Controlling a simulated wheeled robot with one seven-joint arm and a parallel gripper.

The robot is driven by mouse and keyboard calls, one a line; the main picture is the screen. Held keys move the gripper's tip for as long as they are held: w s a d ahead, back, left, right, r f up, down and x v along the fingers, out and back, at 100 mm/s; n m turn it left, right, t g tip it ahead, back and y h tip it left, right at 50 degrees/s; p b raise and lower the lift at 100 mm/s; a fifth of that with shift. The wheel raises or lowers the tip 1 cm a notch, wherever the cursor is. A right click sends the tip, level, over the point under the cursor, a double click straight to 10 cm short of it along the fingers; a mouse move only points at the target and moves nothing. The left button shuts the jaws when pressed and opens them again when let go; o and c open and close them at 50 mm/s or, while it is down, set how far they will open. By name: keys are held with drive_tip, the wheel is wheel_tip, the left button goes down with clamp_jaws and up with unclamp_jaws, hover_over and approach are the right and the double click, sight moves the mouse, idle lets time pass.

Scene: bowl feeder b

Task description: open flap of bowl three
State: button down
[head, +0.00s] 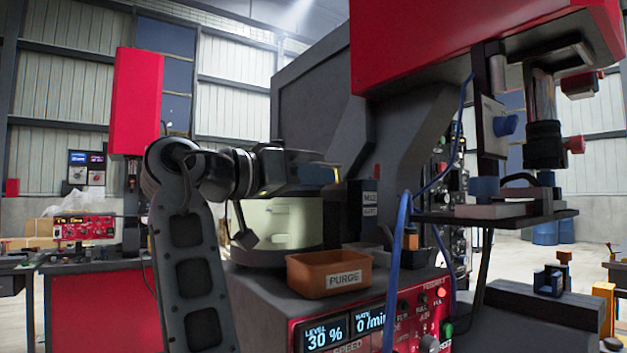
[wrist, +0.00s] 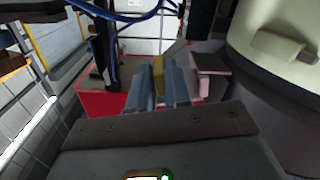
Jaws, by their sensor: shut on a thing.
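A cream, round bowl (head: 285,222) stands on the red feeder unit, behind the orange bin. It also fills the right side of the wrist view (wrist: 270,45), with a small raised tab on its wall. My gripper (head: 335,174) reaches across the bowl's top from the left, in the head view. In the wrist view my gripper (wrist: 159,88) has its two blue-grey fingers close together around a narrow yellow piece (wrist: 158,72). The yellow piece's link to a flap is hidden. I cannot tell which bowl number this is, nor how far any flap stands open.
An orange PURGE bin (head: 330,273) sits on the unit in front of the bowl. A control panel (head: 355,325) reads 30 %. Labelled dark blocks (head: 370,205) and a blue cable (head: 400,260) stand close on the right. A red machine head (head: 470,45) overhangs there.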

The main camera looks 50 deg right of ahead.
drive_tip(key=c, duration=1.2)
unclamp_jaws()
drive_tip(key=shift+o, duration=0.2)
drive_tip(key=v, duration=0.7)
drive_tip(key=shift+w+a, duration=0.2)
drive_tip(key=shift+a, duration=0.2)
